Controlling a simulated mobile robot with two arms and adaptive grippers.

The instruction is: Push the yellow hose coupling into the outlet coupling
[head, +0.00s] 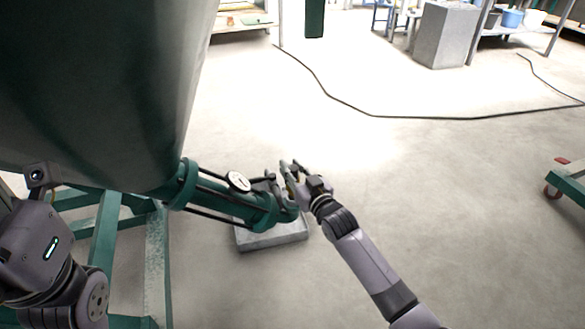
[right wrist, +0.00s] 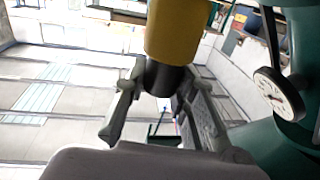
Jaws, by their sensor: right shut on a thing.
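The yellow hose coupling (right wrist: 178,28) shows at the top of the right wrist view, with a black section (right wrist: 166,78) below it. My right gripper (right wrist: 162,84) is shut on it, one finger on each side of the black section. In the head view my right gripper (head: 292,178) is beside the free end of the green outlet pipe (head: 262,209). The coupling is mostly hidden there by the fingers. I cannot tell whether it touches the outlet coupling. My left arm shows at the lower left, but its gripper is not in view.
A large green tank (head: 100,80) fills the upper left, on a green frame (head: 105,235). A round gauge (head: 238,181) sits on the outlet pipe. A grey block (head: 270,238) lies below the pipe. A dark cable (head: 345,103) crosses the floor behind.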

